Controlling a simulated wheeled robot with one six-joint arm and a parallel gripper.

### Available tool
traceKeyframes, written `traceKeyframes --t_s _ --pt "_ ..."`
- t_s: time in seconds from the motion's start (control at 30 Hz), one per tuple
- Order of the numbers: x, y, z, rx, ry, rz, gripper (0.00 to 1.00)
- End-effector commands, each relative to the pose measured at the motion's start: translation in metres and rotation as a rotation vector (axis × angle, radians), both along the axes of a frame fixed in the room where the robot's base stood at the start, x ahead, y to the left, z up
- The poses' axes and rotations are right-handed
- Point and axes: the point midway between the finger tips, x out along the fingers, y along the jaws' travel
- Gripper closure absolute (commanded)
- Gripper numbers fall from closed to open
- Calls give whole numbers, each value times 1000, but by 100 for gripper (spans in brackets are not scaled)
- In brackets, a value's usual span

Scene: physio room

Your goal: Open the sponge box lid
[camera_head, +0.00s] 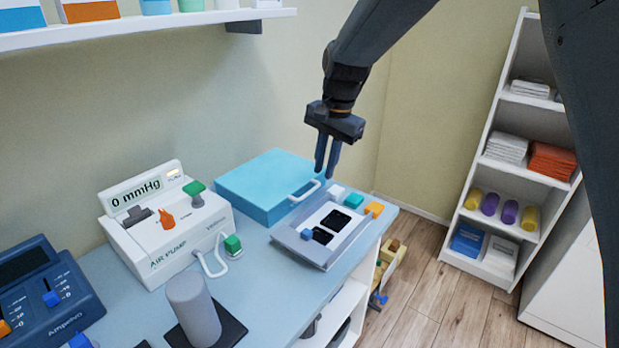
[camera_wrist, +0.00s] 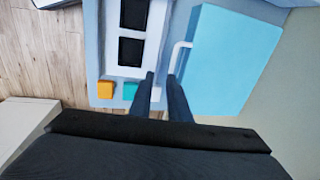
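The sponge box is most likely the light blue box (camera_head: 262,178) with a flat lid and a white handle (camera_head: 304,191) at its front edge. It stands on the table against the wall, and its lid is down. In the wrist view the blue lid (camera_wrist: 232,60) is at the right, with the white handle (camera_wrist: 178,57) on its left edge. My gripper (camera_head: 326,174) is above the table near the box's right end, its two fingers pointing down. In the wrist view my gripper (camera_wrist: 160,78) shows a gap between the fingertips, with nothing between them. The fingertips appear close to the handle's end; contact cannot be told.
A grey tray (camera_head: 291,240) with black pads and small coloured blocks lies right of the box. An air pump (camera_head: 167,228) stands left, with a grey cylinder (camera_head: 193,308) in front. A white shelf (camera_head: 511,150) with towels stands across the wooden floor.

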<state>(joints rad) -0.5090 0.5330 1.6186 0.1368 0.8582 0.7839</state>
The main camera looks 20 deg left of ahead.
Motion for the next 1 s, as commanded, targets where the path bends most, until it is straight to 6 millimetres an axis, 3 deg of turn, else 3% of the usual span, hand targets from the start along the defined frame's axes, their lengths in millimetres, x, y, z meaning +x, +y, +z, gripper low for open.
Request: traceKeyframes --t_s 0.03,0.17,0.63,1.0 --pt "1 14 3 6 2 -5 84" --pt "2 28 1 14 7 -19 84" --pt "7 38 -60 13 6 -20 84" --pt "8 40 -71 14 4 -21 84"
